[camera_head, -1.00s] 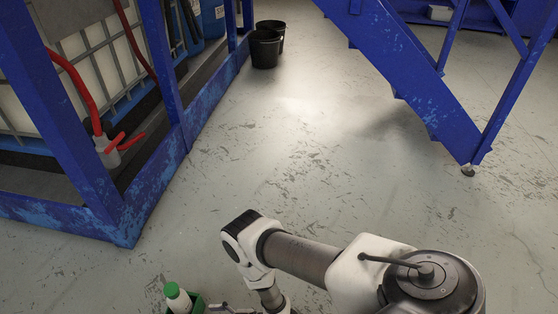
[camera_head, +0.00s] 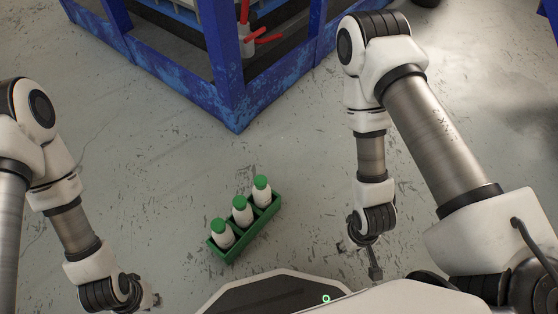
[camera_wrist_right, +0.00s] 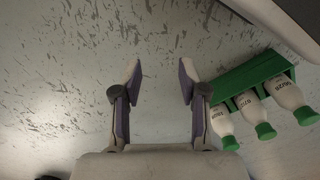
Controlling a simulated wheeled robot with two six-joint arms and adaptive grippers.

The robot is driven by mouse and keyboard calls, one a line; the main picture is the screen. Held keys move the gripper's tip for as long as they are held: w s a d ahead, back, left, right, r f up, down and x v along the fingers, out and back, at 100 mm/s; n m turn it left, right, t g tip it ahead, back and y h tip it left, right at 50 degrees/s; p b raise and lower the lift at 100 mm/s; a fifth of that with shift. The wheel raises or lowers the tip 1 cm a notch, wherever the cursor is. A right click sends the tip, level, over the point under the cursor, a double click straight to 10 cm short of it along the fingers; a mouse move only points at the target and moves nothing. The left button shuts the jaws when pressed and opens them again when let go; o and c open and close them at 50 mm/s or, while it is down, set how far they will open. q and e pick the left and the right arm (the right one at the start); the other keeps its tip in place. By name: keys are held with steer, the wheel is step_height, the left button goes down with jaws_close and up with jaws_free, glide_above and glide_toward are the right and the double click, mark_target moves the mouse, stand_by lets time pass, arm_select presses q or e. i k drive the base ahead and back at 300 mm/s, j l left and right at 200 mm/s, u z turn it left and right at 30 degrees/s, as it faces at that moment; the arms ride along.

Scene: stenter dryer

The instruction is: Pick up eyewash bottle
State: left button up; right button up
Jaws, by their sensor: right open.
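Three white eyewash bottles with green caps stand in a row in the head view: one at the near left (camera_head: 224,238), one in the middle (camera_head: 242,214), one at the far right (camera_head: 262,194). They sit in a green holder (camera_head: 240,245), apparently on the floor. The bottles (camera_wrist_right: 250,105) and holder (camera_wrist_right: 243,74) also show at the right of the right wrist view. My right gripper (camera_head: 374,268) is to the right of the holder. In its wrist view the fingers (camera_wrist_right: 160,70) are spread and empty, beside the bottles. My left gripper (camera_head: 152,300) is left of the holder at the bottom; its fingers are too small to judge.
A blue steel frame (camera_head: 235,95) with a red-handled valve (camera_head: 250,40) stands beyond the holder. The scuffed grey floor (camera_head: 130,160) is clear around the holder. My own base covers the bottom middle of the head view.

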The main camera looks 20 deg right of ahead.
mark_target(262, 192)
steer(key=k+l+u, duration=0.15)
steer(key=l+u, duration=0.2)
steer(key=k+l+u, duration=0.15)
steer(key=l+u, duration=0.2)
steer(key=k+l+u, duration=0.2)
steer(key=l+u, duration=0.15)
steer(key=k+l+u, duration=0.1)
steer(key=k+l, duration=0.65)
